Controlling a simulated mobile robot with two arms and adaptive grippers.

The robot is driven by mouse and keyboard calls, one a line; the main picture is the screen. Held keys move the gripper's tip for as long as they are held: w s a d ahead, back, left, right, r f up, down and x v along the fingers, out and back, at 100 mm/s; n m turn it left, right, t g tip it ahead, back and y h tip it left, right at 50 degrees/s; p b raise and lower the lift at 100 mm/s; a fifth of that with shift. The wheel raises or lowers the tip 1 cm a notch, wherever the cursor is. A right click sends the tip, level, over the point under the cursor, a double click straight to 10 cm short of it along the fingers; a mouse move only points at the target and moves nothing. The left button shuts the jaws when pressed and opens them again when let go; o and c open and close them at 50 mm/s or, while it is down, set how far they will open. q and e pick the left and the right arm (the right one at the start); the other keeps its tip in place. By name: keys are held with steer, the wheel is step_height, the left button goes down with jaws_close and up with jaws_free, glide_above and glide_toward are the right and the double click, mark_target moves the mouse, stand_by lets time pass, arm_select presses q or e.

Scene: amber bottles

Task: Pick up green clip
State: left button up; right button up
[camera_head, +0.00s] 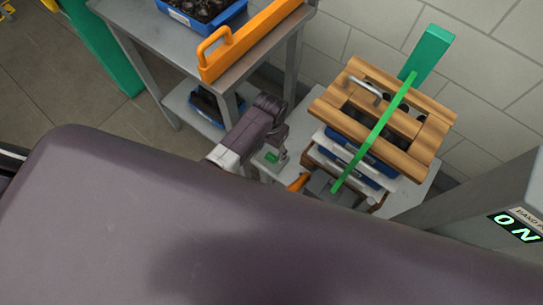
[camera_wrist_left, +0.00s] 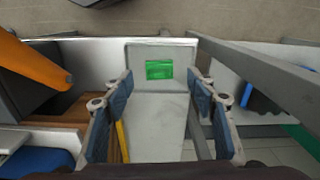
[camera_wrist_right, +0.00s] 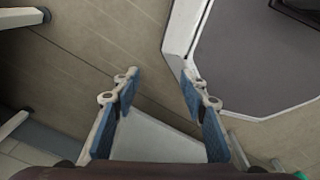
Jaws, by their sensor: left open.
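The green clip (camera_wrist_left: 159,69) is a small bright green rectangle lying on a grey surface in the left wrist view. It lies ahead of the fingertips of my left gripper (camera_wrist_left: 163,88), centred between them and apart from both. The clip also shows in the head view (camera_head: 271,157) as a small green patch just below my left gripper (camera_head: 280,145). The left gripper is open and empty. My right gripper (camera_wrist_right: 159,84) shows only in the right wrist view. It is open, with nothing between its fingers.
A stack of wooden frames (camera_head: 395,112) and blue trays with a green bar (camera_head: 375,130) across it stands right of the clip. A grey table (camera_head: 150,28) with an orange handled piece (camera_head: 250,42) stands at the left. An orange part (camera_wrist_left: 30,62) lies left of the left gripper.

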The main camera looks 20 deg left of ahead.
mark_target(271, 156)
arm_select(q)
steer(key=shift+f, duration=1.95)
steer(key=c, duration=0.9)
